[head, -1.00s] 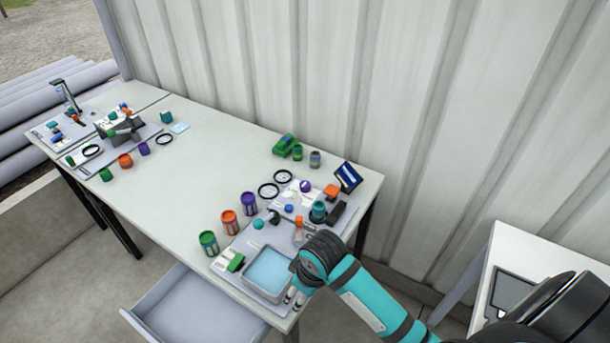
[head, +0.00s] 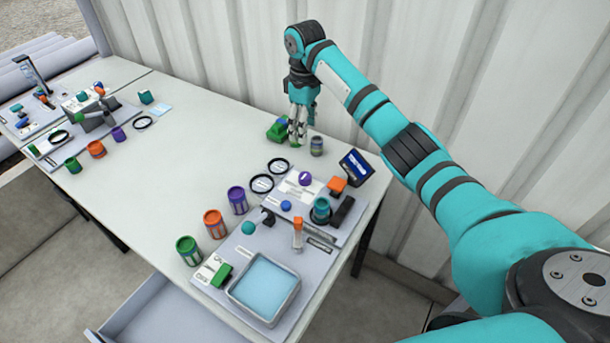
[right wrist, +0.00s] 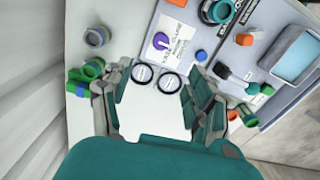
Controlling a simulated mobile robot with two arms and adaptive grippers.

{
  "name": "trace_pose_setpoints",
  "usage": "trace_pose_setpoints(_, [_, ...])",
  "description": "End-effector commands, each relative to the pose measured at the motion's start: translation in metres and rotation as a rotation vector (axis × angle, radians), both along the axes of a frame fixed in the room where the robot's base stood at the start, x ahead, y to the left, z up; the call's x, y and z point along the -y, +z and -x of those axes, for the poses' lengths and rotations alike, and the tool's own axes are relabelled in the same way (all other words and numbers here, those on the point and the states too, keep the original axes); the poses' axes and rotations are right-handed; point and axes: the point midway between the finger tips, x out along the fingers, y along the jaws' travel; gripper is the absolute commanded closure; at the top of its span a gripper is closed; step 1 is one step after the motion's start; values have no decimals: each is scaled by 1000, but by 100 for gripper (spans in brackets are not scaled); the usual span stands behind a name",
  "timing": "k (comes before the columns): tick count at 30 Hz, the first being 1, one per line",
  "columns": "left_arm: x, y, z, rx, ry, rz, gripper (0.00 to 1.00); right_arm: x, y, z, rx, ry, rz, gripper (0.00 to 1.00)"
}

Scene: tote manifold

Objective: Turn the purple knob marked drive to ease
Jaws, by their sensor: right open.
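The purple knob (head: 305,178) sits on a white labelled plate on the grey panel at the right end of the table. It also shows in the right wrist view (right wrist: 161,41), with print beside it too small to read. My right gripper (head: 298,138) is beyond the knob and to its left, apart from it, next to the green block by the wall. In the right wrist view my right gripper (right wrist: 152,92) is open, with nothing held between its spread fingers. My left gripper is not in view.
Near the knob are a blue button (head: 286,205), an orange block (head: 337,185), a teal round part (head: 321,210) and a tilted dark display (head: 356,167). Two black rings (head: 262,184) lie left of the knob. A grey can (head: 317,146) stands beside my right gripper. The table's middle is clear.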

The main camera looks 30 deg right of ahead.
Motion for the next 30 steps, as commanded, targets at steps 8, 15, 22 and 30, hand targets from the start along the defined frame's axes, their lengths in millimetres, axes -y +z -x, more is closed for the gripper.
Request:
trace_pose_setpoints(8, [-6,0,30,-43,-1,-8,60,2,-24,-1,-2,-2,-1,42])
trace_pose_setpoints(15, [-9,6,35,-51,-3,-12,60,2,-75,-1,-1,-3,-2,42])
trace_pose_setpoints(22, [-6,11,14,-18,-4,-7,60,1,-126,0,-1,-3,-2,42])
trace_pose_setpoints(30, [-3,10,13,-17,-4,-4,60,1,-164,-1,2,-3,-2,42])
